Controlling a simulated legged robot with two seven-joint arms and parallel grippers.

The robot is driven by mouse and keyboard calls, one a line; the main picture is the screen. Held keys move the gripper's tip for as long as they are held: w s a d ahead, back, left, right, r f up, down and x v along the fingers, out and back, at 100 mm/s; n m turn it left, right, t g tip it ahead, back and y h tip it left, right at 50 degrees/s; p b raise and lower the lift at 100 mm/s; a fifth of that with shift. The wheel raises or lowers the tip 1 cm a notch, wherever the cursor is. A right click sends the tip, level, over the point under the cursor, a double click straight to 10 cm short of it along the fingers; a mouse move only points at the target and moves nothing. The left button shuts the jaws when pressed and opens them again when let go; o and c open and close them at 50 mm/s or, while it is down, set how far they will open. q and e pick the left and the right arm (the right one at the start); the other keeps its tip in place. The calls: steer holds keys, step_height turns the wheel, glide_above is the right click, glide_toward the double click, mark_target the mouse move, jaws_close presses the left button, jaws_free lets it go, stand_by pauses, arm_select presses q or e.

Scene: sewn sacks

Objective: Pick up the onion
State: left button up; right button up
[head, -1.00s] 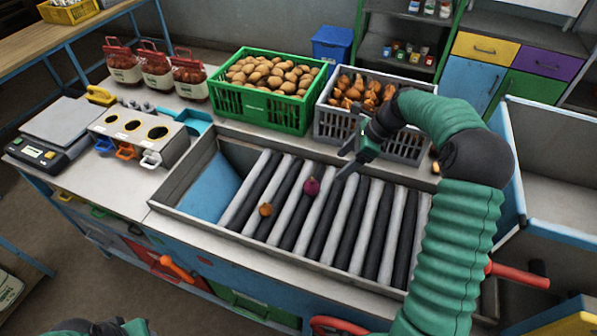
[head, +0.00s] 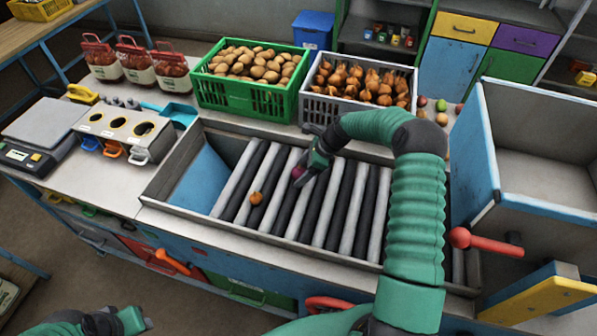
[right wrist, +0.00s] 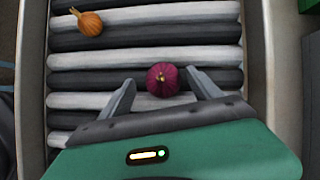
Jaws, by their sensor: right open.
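A purple-red onion (head: 297,172) sits on the black and grey rollers. In the right wrist view the red onion (right wrist: 162,79) lies between the fingertips of my open right gripper (right wrist: 160,84), with gaps on both sides. In the head view my right gripper (head: 303,178) partly covers it. A brown-yellow onion (head: 256,198) rests on the rollers to the left, outside the jaws; it also shows at the upper left of the right wrist view (right wrist: 90,23). My left gripper (head: 133,320) is at the bottom left edge, far from both onions; its jaws are unclear.
The roller bed (head: 335,239) has raised metal rims. Behind it stand a green crate of potatoes (head: 238,100) and a grey crate of onions (head: 345,113). A large blue-edged bin (head: 481,150) stands at the right. Several small produce items lie right of the grey crate.

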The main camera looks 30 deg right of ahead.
steer(key=shift+a+f, duration=0.1)
steer(key=shift+f, duration=0.2)
steer(key=shift+w+d+f, duration=0.2)
steer(key=shift+w, duration=0.05)
steer(key=shift+d, duration=0.1)
steer(key=shift+c, duration=1.2)
steer(key=shift+s+r, duration=0.1)
steer(key=shift+r, duration=0.05)
steer(key=c, duration=1)
steer(key=shift+a, duration=0.2)
steer(key=shift+c, duration=1.1)
